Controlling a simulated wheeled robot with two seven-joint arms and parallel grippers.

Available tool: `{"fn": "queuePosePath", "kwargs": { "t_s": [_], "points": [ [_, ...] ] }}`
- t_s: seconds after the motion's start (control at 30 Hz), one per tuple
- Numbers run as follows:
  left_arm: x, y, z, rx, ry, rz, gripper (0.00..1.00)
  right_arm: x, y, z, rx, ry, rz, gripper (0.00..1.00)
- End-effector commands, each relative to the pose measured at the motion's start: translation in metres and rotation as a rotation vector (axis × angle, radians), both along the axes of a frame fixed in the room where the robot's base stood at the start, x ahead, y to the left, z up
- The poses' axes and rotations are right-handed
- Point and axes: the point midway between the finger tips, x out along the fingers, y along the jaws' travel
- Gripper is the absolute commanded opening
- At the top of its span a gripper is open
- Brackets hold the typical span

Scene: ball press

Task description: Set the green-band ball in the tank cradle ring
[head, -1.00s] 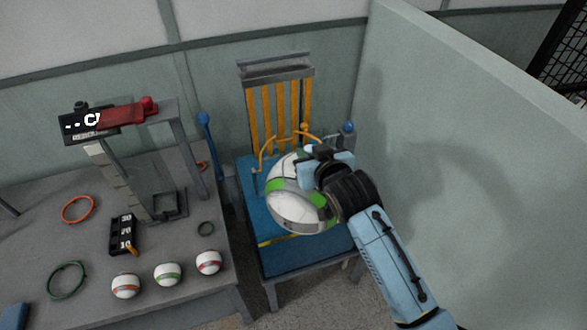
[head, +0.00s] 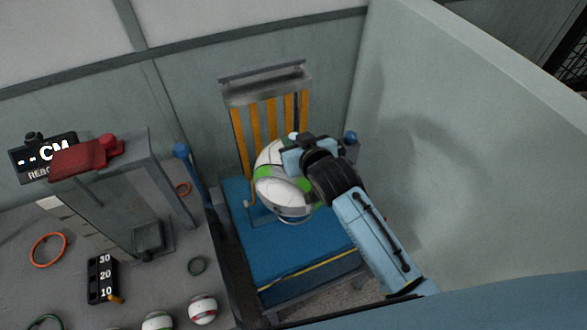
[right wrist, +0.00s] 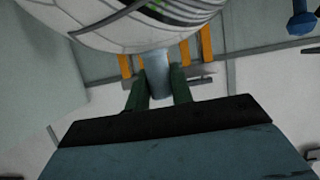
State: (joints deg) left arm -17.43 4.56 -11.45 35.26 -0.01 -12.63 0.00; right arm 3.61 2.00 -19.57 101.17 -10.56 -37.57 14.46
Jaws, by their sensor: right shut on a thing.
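The large white green-band ball (head: 285,180) hangs over the blue seat-like tank top (head: 290,250), in front of the yellow-slatted back panel (head: 270,118). My right gripper (head: 308,156) is at its upper right, shut on it. In the right wrist view the ball (right wrist: 140,25) fills the top, and the fingers (right wrist: 158,88) close on a grey tab below it. The cradle ring is mostly hidden behind the ball; I cannot tell whether the ball touches it. My left gripper is out of view.
On the left a grey table holds a red-topped press (head: 88,157), an orange ring (head: 48,250), a number block (head: 103,278) and small balls, one red-banded (head: 203,309) and one green-banded (head: 157,321). A pale wall (head: 450,150) stands close on the right.

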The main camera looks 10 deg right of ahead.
Motion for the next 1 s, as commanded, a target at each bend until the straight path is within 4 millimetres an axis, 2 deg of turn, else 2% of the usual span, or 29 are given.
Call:
{"fn": "queuePosePath", "kwargs": {
  "t_s": [0.1, 0.37, 0.7, 1.0],
  "points": [
    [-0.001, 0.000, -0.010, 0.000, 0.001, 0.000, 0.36, 0.001, 0.000, -0.017, 0.002, -0.007, 0.001, 0.00],
    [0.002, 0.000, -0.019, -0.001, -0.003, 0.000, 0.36, 0.001, 0.000, -0.025, 0.002, -0.007, 0.001, 0.00],
    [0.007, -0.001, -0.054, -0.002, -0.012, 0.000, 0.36, 0.001, 0.000, -0.058, 0.002, -0.007, 0.001, 0.00],
    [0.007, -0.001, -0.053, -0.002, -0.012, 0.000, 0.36, 0.001, 0.000, -0.056, 0.002, -0.007, 0.001, 0.00]
  ]
}}
